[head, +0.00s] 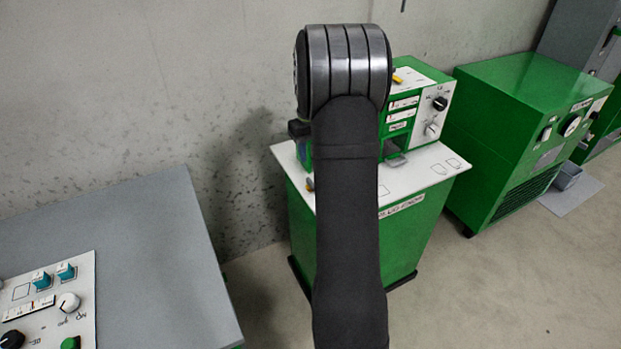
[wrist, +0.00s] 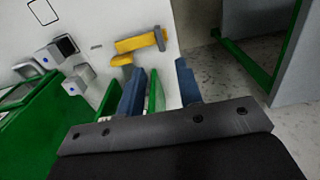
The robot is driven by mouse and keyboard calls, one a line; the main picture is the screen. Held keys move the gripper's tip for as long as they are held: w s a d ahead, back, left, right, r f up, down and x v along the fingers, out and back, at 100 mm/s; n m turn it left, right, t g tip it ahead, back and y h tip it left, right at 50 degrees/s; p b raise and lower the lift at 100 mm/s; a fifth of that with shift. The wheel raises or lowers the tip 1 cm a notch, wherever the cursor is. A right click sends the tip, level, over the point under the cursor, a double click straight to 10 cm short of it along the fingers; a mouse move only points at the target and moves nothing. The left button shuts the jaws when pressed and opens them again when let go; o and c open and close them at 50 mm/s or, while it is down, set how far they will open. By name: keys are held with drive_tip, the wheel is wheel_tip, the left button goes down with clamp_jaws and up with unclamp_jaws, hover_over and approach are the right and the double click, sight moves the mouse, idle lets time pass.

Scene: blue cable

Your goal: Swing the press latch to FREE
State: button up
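A yellow bar (wrist: 138,43) with a grey end piece lies on a white surface in the wrist view, just beyond my fingertips. It looks like the latch, but no FREE label is readable. A smaller yellow piece (wrist: 122,60) sits beside it, partly behind my left finger. My gripper (wrist: 160,80) has two blue fingers spread apart, with a green strip and white surface showing between them. I see no contact with the bar. In the head view my arm hides the gripper and much of the green press machine (head: 410,225).
Grey-and-black blocks (wrist: 70,50) stand left of the fingers. The machine's white top (head: 430,165) carries a panel with knobs (head: 440,103). A second green cabinet (head: 510,130) stands to the right. A grey bench (head: 150,250) with a control panel is at left. Open floor (head: 500,270) lies in front.

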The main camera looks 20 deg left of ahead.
wheel_tip(320, 180, down, 10)
drive_tip(key=shift+f, duration=0.25)
clamp_jaws()
